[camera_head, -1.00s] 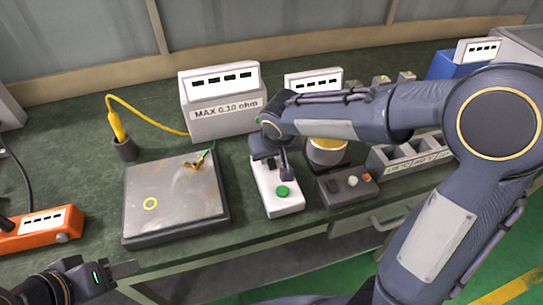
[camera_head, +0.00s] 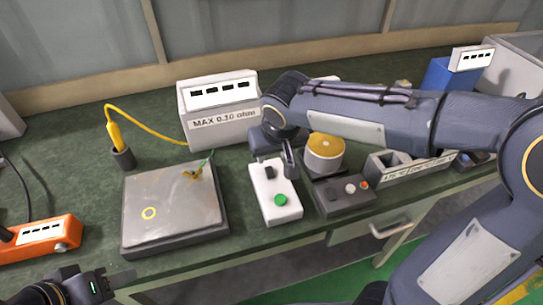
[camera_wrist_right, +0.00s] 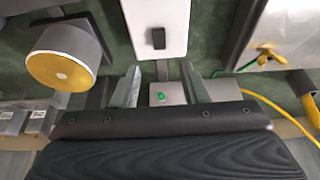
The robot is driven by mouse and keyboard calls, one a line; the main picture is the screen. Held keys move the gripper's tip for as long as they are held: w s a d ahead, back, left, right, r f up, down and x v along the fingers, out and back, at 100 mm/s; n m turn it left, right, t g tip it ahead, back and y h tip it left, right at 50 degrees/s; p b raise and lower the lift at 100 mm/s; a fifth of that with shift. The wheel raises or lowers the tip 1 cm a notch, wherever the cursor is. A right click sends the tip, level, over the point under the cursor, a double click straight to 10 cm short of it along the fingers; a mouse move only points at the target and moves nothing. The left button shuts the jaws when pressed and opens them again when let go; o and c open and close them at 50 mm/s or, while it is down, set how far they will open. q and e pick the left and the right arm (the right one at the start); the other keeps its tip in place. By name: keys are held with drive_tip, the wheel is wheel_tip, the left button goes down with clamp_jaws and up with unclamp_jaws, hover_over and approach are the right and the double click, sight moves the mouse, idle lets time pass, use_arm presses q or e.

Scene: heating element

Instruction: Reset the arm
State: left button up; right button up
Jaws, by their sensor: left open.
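My right gripper (camera_head: 272,158) is above the bench by the far end of the white box (camera_head: 284,208), which has a green button and a black switch. In the right wrist view its two fingers (camera_wrist_right: 161,88) stand apart with nothing held between them, and the white box (camera_wrist_right: 160,20) lies beyond them. The upper right arm reaches across the head view from the right. My left gripper (camera_head: 118,280) is open and empty at the lower left, in front of the bench edge.
A gold-topped cylinder (camera_head: 324,155) and dark control box (camera_head: 345,196) stand right of the white box. A metal plate (camera_head: 178,218), yellow probe (camera_head: 115,136), "MAX 0.10 ohm" meter (camera_head: 222,126) and orange meter (camera_head: 40,234) are left. A grey bin (camera_head: 410,168) is right.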

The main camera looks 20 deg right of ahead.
drive_tip(key=shift+r, duration=0.1)
idle(0.4)
drive_tip(key=s+d+r+m+y+p, duration=0.1)
drive_tip(key=s+d+p, duration=0.1)
drive_tip(key=s, duration=0.8)
drive_tip(key=s+d+r+m+t+y+p, duration=0.1)
drive_tip(key=s+d+y+p, duration=0.1)
drive_tip(key=s+d, duration=0.3)
drive_tip(key=shift+s+d+r+y, duration=0.2)
drive_tip(key=shift+s+y, duration=0.1)
drive_tip(key=shift+s, duration=2.05)
